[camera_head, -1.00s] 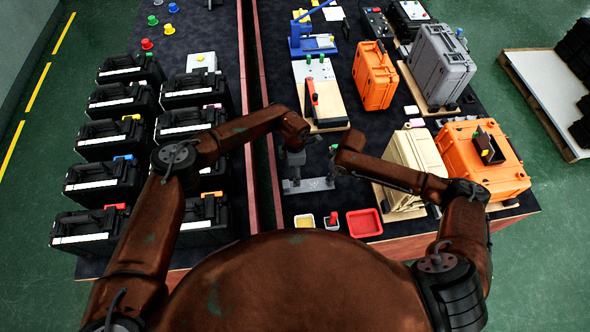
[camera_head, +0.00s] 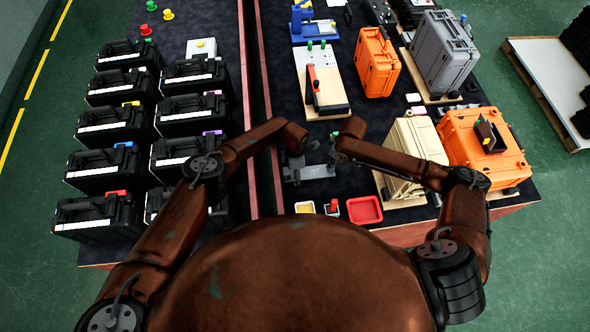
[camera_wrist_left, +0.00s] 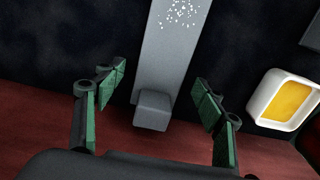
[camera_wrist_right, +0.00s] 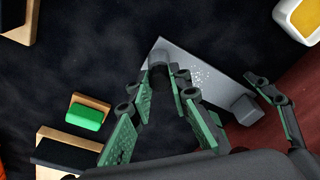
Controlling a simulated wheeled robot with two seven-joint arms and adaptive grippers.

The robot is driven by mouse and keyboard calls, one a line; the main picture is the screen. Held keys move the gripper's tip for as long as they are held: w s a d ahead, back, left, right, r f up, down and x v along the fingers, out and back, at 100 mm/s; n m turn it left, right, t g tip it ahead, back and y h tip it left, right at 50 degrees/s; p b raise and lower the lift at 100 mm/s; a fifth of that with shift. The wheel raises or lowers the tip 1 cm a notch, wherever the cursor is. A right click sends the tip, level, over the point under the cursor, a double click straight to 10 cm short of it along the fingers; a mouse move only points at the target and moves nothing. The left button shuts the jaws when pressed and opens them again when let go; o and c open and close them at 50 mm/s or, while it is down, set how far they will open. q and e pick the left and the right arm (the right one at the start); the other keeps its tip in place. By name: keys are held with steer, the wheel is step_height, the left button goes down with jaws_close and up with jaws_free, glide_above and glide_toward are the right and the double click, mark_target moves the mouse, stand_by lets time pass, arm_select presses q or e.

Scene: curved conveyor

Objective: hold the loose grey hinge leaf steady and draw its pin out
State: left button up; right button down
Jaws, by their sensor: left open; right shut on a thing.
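The grey hinge leaf (camera_head: 318,172) lies flat on the dark table, in front of my body. In the left wrist view the leaf (camera_wrist_left: 172,55) is a long flat bar with a small block at its near end. My left gripper (camera_wrist_left: 157,85) is open, its fingers apart on either side of that end. In the right wrist view the leaf (camera_wrist_right: 200,65) has an upright grey round piece, seemingly the pin (camera_wrist_right: 158,60), at one end. My right gripper (camera_wrist_right: 157,95) is at this piece and shut on it; its grip is partly hidden by the crowded fingers.
A yellow-filled white tray (camera_head: 305,208) and a red tray (camera_head: 364,210) stand at the near edge. Black cases (camera_head: 110,165) fill the left side.

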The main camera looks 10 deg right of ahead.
arm_select(q)
steer(key=shift+c, duration=0.2)
steer(key=c, duration=1.6)
arm_select(e)
steer(key=c, duration=2.4)
jaws_free()
jaws_close()
steer(key=shift+r, duration=0.1)
steer(key=shift+w+r, duration=0.1)
steer(key=shift+r, duration=3.75)
